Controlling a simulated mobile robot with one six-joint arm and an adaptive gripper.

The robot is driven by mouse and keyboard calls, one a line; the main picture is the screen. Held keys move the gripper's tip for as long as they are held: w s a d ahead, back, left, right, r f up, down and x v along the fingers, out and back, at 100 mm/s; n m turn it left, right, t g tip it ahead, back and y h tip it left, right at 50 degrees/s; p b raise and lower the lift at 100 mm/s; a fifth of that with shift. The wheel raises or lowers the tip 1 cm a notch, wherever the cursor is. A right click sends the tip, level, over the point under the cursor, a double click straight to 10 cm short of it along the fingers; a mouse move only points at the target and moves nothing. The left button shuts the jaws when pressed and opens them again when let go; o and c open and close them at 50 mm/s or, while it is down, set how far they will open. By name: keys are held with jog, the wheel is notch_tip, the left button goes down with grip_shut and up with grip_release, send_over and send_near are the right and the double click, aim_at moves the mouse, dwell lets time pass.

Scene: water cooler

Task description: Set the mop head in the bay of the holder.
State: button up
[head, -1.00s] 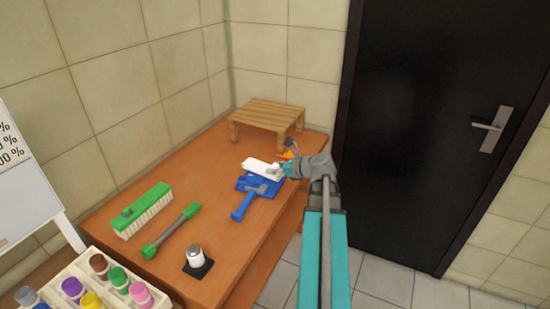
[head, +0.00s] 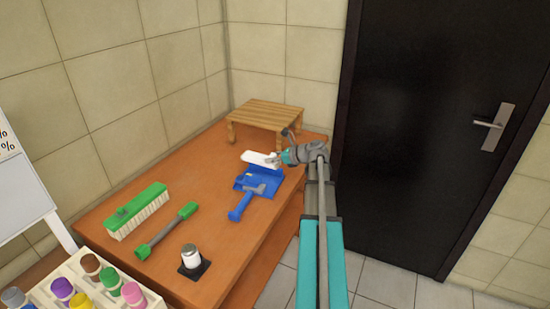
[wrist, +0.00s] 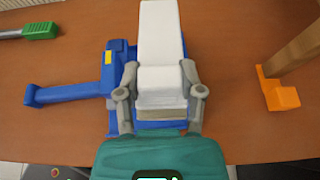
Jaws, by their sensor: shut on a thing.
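My gripper (wrist: 160,90) is shut on a long white piece, which I take to be the mop head (wrist: 160,35); a finger lies on each side of its raised block. In the head view my gripper (head: 282,158) holds the mop head (head: 258,159) over the table, by the far edge of a blue dustpan-like thing (head: 258,180). In the wrist view this blue thing (wrist: 85,88), with a handle and yellow label, lies partly hidden beneath the mop head. I cannot tell which thing is the holder.
A low wooden stand (head: 265,112) is at the table's back; an orange bracket (wrist: 282,97) sits by its leg. A green brush (head: 138,210), a green-ended grey bar (head: 168,230) and a white-topped cylinder (head: 190,257) are nearer. A rack of coloured caps (head: 95,285) is front left.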

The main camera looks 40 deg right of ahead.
aim_at(273, 182)
jog(key=shift+s+f, duration=0.15)
jog(key=shift+f, duration=0.05)
jog(key=shift+f+b, duration=3.2)
jog(key=shift+b, duration=0.2)
jog(key=shift+f+b, duration=0.65)
jog(key=o, duration=1.2)
jog(key=shift+r, duration=0.1)
jog(key=shift+o, duration=0.2)
